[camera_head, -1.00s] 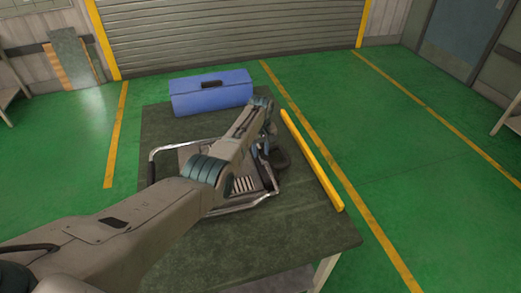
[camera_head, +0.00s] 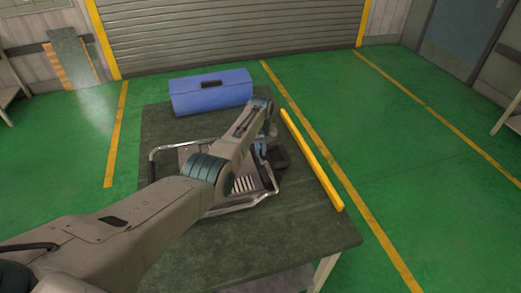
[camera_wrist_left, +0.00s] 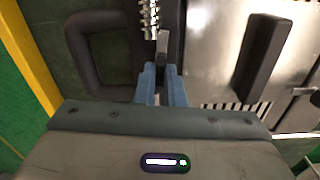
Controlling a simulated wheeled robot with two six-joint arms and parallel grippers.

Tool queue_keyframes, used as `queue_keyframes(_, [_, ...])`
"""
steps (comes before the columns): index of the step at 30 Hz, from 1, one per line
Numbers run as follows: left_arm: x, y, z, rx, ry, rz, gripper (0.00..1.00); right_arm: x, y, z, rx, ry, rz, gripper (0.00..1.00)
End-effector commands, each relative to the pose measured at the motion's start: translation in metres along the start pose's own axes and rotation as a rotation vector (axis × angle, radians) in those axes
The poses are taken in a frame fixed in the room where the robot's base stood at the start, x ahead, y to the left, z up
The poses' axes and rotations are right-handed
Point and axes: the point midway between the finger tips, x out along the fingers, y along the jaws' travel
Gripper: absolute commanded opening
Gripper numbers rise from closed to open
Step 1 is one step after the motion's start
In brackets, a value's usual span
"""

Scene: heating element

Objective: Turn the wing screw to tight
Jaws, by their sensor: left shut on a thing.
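The heating element's metal unit (camera_head: 243,184) sits on the dark green table, with a silver tube frame around it. In the left wrist view its metal plate (camera_wrist_left: 222,50) is on the right. My left gripper (camera_head: 264,150) is at the unit's right side. In the left wrist view its blue fingers (camera_wrist_left: 161,82) are shut on a grey metal wing, which I take to be the wing screw (camera_wrist_left: 162,48). A threaded rod (camera_wrist_left: 148,18) shows just above it. How tight the screw is cannot be seen. My right gripper is not in view.
A blue toolbox (camera_head: 211,92) stands at the table's back. A yellow bar (camera_head: 312,160) runs along the table's right edge. A dark handle loop (camera_wrist_left: 82,55) lies left of the fingers, and a dark bar handle (camera_wrist_left: 262,58) lies right. The table's front (camera_head: 270,235) is clear.

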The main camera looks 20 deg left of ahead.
Motion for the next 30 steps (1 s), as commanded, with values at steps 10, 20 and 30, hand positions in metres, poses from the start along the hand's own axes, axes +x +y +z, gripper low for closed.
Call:
queue_keyframes(10, [-0.002,0.0,0.0,0.299,0.0,0.0,0.0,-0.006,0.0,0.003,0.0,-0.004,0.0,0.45])
queue_keyframes(20, [-0.002,0.0,-0.001,0.612,0.002,0.0,0.0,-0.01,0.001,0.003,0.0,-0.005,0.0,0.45])
queue_keyframes(30, [-0.002,0.0,-0.001,0.935,0.002,0.0,0.0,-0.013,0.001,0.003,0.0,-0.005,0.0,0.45])
